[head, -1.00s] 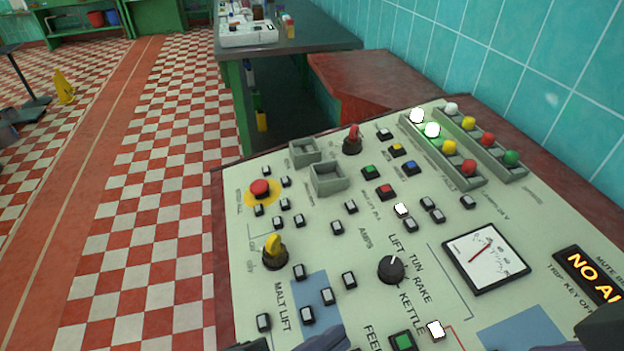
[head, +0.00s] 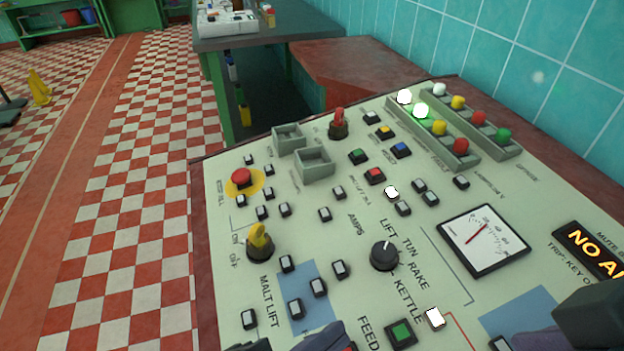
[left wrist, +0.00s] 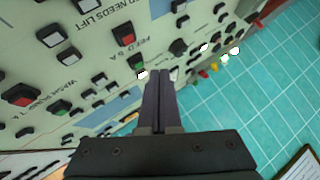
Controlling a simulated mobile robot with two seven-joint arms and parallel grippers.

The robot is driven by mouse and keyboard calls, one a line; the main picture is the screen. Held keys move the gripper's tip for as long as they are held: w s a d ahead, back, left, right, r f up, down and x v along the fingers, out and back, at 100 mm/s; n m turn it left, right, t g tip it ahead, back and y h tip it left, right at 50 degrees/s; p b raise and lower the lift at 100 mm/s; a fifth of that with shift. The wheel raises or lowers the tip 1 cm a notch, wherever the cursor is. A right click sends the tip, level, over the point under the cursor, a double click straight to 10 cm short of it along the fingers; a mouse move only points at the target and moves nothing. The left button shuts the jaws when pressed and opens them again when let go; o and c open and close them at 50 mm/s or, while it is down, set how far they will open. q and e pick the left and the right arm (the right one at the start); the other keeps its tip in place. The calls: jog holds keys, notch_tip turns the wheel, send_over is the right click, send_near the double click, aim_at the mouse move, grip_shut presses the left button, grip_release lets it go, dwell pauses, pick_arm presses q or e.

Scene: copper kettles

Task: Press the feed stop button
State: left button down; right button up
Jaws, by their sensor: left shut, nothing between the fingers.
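In the left wrist view a red square button (left wrist: 123,35) sits on the pale control panel (left wrist: 35,15) beside lettering that starts with FEED. A green button (left wrist: 137,62) is close to it. In the head view the green button (head: 401,332) shows beside the word FEED at the bottom edge; the red one is mostly hidden or cut off there. My left gripper (left wrist: 158,73) is shut and empty, its tips over the panel near the green button and a lit white button. It also shows at the bottom of the head view (head: 325,334). My right gripper (head: 560,330) shows only partly at the lower right.
The panel holds several other buttons, a red mushroom button (head: 241,177), a yellow switch (head: 260,238), a black knob (head: 384,256) and a meter (head: 482,239). Another red button (left wrist: 22,94) is at the left of the wrist view. A tiled wall (head: 500,50) stands behind.

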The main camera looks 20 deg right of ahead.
aim_at(352, 343)
pick_arm(q)
jog(key=f+b, duration=0.1)
jog(key=f, duration=0.1)
jog(key=d+f+b, duration=0.1)
jog(key=f+b, duration=0.1)
jog(key=f, duration=0.1)
jog(key=shift+b, duration=0.3)
pick_arm(e)
notch_tip(352, 343, down, 5)
jog(key=shift+r, duration=0.15)
dwell(1.2)
pick_arm(q)
jog(key=shift+d+f+b, duration=0.1)
jog(key=shift+f+b, duration=0.2)
jog(key=shift+f, duration=0.05)
pick_arm(e)
jog(key=shift+f, duration=0.3)
pick_arm(q)
jog(key=shift+d+f+b, duration=0.1)
jog(key=shift+f+b, duration=0.2)
jog(key=shift+f, duration=0.05)
pick_arm(e)
jog(key=shift+f, duration=0.25)
pick_arm(q)
jog(key=shift+a+r+p, duration=0.2)
jog(key=shift+r+p, duration=0.55)
jog(key=shift+p, duration=0.1)
pick_arm(e)
jog(key=shift+r, duration=0.8)
